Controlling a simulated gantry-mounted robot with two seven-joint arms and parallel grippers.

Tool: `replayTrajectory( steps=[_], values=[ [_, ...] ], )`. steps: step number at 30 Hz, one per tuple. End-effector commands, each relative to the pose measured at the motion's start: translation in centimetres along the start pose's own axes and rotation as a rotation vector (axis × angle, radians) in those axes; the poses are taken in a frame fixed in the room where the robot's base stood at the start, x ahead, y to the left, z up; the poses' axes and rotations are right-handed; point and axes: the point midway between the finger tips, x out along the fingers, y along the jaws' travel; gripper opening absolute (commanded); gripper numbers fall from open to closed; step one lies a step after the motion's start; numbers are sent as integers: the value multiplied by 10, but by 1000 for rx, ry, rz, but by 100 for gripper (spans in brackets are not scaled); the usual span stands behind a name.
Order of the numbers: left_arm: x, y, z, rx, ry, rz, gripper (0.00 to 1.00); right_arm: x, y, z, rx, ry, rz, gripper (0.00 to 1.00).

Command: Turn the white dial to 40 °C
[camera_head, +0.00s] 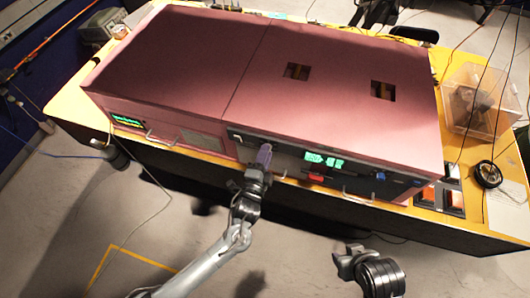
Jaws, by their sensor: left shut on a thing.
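My left gripper (264,158) reaches up to the front panel of the pink foam enclosure (315,80), near the left end of its dark control strip. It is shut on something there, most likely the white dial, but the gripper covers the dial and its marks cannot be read. Green lit displays (324,160) and a red part (317,175) sit on the panel to the right of the gripper.
The enclosure stands on a yellow table (440,219) with metal handles along its front. A second green display (127,120) is at the left. A clear plastic bin (480,100) and a black round object (488,174) are at the right. The floor in front is open.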

Motion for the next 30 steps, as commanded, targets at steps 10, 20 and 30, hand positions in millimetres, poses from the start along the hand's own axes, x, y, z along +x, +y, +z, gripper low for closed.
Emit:
replayTrajectory(
  steps=[10, 20, 30],
  values=[
    [0, 0, 0, 145, -1, 1, 0, -8, 2, -2, -8, -1, 6, 43],
    [0, 1, 1, 170, -1, 1, 0, -9, 2, -3, -6, 0, 4, 43],
    [0, 1, 1, 168, -1, 1, 48, -9, 0, -3, 1, 1, -1, 43]
  ],
)
